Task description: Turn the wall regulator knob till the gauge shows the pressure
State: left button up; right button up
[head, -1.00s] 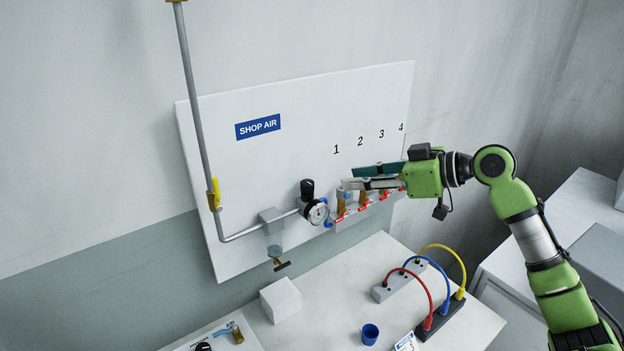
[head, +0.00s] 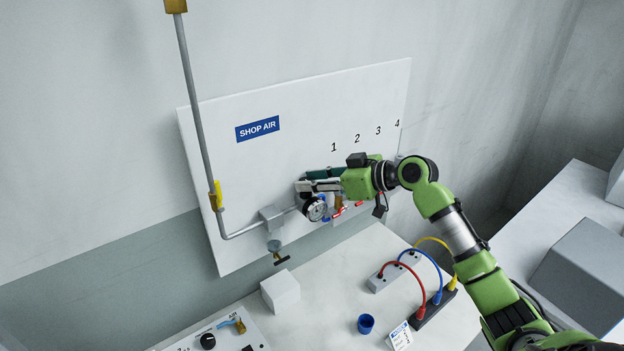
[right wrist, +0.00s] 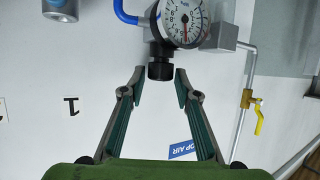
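The black regulator knob (right wrist: 160,70) shows in the right wrist view, joined to the round white-faced gauge (right wrist: 183,22). The gauge also shows in the head view (head: 315,210), on the white wall panel; there the gripper hides the knob. My right gripper (right wrist: 160,86) is open, one finger on each side of the knob's end, with gaps visible between fingers and knob. It also shows in the head view (head: 304,182) at the panel. The gauge's needle is visible, but its small figures are hard to read. My left gripper is not in view.
A grey pipe (head: 196,110) with a yellow valve handle (head: 215,195) runs down the panel's left side. Red-handled outlets (head: 340,213) sit right of the gauge. On the bench below are a white block (head: 281,290), a blue cup (head: 366,323) and coloured cables (head: 418,268).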

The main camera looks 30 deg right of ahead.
jog(key=c, duration=0.8)
jog(key=m+h+p, duration=0.1)
jog(key=t+h+p, duration=0.1)
jog(key=p, duration=0.1)
jog(key=shift+s+a+r+m, duration=0.1)
jog(key=shift+a+r+m, duration=0.1)
jog(key=shift+m, duration=0.2)
jog(key=shift+f+m+h+p, duration=0.2)
jog(key=shift+m+h+p, duration=0.4)
jog(key=shift+p, duration=0.35)
jog(key=o, duration=0.8)
jog(key=v, duration=1.2)
jog(key=shift+f, duration=0.25)
jog(key=shift+s, duration=0.1)
